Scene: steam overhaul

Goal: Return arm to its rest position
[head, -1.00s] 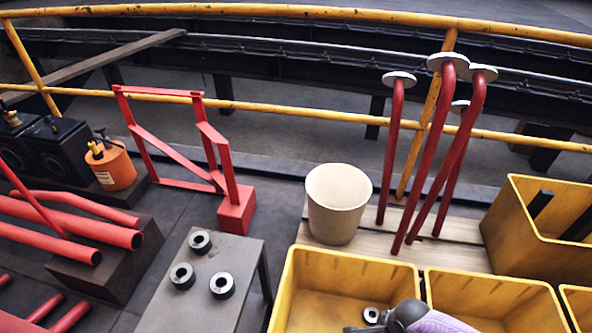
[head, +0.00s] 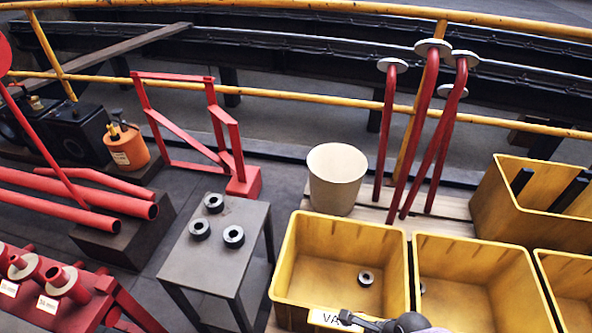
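One gripper of mine, which I take to be the right, shows at the bottom edge of the head view (head: 348,318). Only its dark top parts are visible, over the front rim of the left yellow bin (head: 290,262). Its fingertips are too cut off and small to tell whether they are open. A dark metal ring (head: 366,278) lies on the floor of that bin, apart from the gripper. My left gripper is not in view.
Several dark rings, one here (head: 233,236), stand on a grey table (head: 218,265). A beige bucket (head: 336,180) and red flanged pipes (head: 385,135) stand behind the bins. More yellow bins (head: 500,242) are at right. Red pipes (head: 90,205) lie at left.

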